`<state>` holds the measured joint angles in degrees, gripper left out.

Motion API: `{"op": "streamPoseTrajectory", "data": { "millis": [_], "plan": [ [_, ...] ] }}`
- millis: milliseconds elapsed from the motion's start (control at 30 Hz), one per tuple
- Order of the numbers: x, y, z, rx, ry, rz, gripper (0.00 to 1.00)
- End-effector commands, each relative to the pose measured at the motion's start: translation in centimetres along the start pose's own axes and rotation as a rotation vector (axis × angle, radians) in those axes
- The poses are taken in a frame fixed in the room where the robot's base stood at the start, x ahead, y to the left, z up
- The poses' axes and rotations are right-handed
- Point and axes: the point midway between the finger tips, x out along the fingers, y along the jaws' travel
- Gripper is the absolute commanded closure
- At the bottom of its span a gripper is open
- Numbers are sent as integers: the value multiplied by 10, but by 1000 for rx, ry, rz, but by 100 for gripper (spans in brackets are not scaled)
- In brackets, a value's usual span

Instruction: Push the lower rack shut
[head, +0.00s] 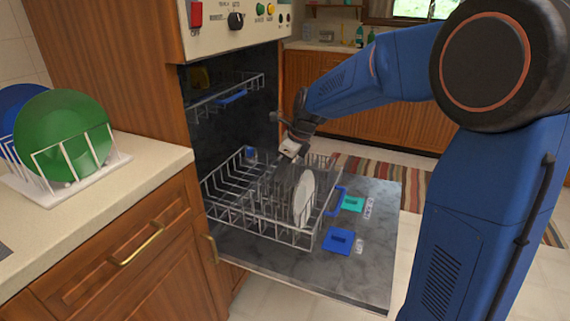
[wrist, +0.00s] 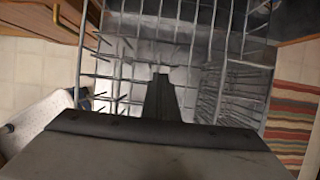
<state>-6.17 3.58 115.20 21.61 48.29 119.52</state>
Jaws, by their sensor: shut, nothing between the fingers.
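My gripper (head: 289,149) is above the rack, between the dishwasher opening and the plate, pointing down. In the wrist view my gripper (wrist: 163,77) is shut and empty over the rack's wires (wrist: 218,62). I cannot tell whether the fingertips touch any wire.
The upper rack (head: 228,97) is inside the dishwasher. A counter (head: 130,180) to the left carries a dish holder with a green plate (head: 62,134) and a blue plate (head: 14,108). Blue and teal parts lie on the door. A striped rug (head: 385,172) covers floor behind.

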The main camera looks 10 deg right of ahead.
Motion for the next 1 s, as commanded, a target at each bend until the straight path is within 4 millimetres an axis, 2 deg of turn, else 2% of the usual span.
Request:
{"op": "streamPoseTrajectory", "data": {
  "millis": [100, 233, 733, 1000],
  "plan": [
    [12, 0, 0, 0, 0, 1, 100],
    [20, 0, 0, 1, 0, 0, 100],
    [22, 0, 2, 0, 0, 0, 100],
    [31, 0, 22, -2, 0, 1, 100]
  ]
}}
